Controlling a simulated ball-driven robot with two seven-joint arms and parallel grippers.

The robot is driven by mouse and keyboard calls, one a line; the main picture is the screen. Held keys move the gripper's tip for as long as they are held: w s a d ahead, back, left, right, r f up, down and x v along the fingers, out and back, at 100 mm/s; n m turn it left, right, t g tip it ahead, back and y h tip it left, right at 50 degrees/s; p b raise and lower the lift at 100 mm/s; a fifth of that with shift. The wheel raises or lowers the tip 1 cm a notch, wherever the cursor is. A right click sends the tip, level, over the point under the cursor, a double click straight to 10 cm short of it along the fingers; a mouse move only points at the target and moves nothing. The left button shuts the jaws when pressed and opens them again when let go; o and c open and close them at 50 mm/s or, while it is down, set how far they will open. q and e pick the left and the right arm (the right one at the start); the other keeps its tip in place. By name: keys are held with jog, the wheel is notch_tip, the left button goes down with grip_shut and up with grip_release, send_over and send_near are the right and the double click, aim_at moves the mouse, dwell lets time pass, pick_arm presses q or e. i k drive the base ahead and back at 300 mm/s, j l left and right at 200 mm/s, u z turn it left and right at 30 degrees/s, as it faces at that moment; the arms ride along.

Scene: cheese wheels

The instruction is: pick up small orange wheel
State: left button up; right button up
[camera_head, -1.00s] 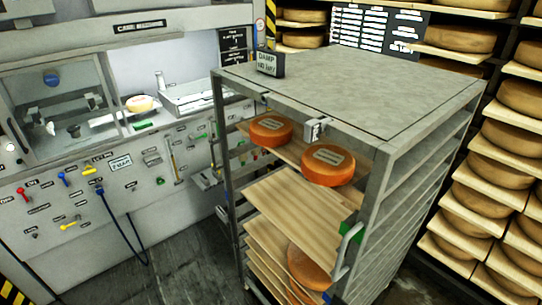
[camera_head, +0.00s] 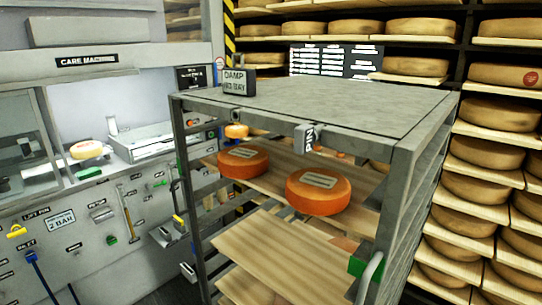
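Two orange wheels with pale labels lie flat on the upper wooden board (camera_head: 272,180) of the grey rack, one on the left (camera_head: 242,161) and one nearer the middle (camera_head: 318,194). A smaller-looking orange wheel (camera_head: 236,131) shows behind the left one, under the rack top; I cannot tell what it rests on. Small bits of orange also show farther back under the rack top, mostly hidden. A pale orange wheel (camera_head: 87,150) sits in the care machine at the left. Neither of my grippers is in view.
The grey rack (camera_head: 310,95) has a flat top with a "DAMP" sign (camera_head: 236,82) on it. A lower board (camera_head: 285,255) looks bare. Posts and a front latch (camera_head: 305,139) flank the opening. Shelves of tan wheels (camera_head: 479,156) stand right and behind. The care machine's panel (camera_head: 90,215) is left.

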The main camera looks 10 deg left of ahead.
aim_at(242, 161)
jog(key=i+j+z, duration=0.1)
jog(key=j, duration=0.35)
jog(key=i+j+z, duration=0.15)
jog(key=j, duration=0.35)
jog(key=i+j+z, duration=0.1)
jog(key=j, duration=0.35)
jog(key=i+j+z, duration=0.15)
jog(key=j, duration=0.35)
jog(key=k, duration=0.05)
